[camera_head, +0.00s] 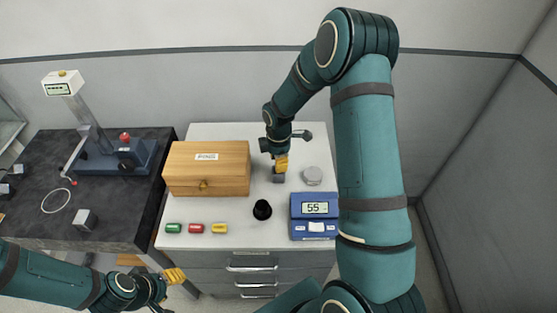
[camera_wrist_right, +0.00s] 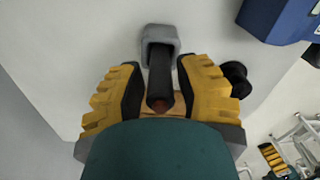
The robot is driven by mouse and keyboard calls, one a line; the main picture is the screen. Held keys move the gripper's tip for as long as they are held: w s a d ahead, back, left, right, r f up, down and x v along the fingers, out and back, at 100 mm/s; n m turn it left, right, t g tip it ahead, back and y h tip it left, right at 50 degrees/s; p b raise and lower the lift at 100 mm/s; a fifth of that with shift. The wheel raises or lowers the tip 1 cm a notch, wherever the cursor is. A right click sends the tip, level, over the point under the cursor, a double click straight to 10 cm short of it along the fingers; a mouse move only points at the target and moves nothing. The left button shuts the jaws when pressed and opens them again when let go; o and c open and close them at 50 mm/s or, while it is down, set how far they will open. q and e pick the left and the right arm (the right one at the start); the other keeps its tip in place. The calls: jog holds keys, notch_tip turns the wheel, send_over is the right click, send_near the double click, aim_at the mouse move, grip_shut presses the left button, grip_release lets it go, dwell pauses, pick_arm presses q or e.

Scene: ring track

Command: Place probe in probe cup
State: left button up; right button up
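My right gripper (camera_head: 282,163) points down over the small grey square cup (camera_head: 279,177) on the white bench. In the right wrist view the black cylindrical probe (camera_wrist_right: 160,75) extends from the opening of the grey cup (camera_wrist_right: 147,34) toward the camera, with a reddish near end. The fingers of my right gripper (camera_wrist_right: 160,95) stand on both sides of the probe, with a visible gap on each side. In the head view the gripper hides the probe. My left gripper (camera_head: 174,276) is low at the bench's front edge, away from the cup; its finger opening is unclear.
A wooden box (camera_head: 207,180) stands left of the cup. A grey round piece (camera_head: 312,175), a blue meter (camera_head: 314,230) reading 55 and a black knob-like object (camera_head: 262,209) are close by. Green, red and yellow pieces (camera_head: 196,228) lie in front. A dark table (camera_head: 115,210) adjoins left.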

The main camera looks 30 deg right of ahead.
jog(key=shift+r, duration=0.1)
jog(key=shift+r, duration=0.2)
notch_tip(320, 180, up, 12)
jog(key=shift+f, duration=0.1)
dwell(0.4)
dwell(0.5)
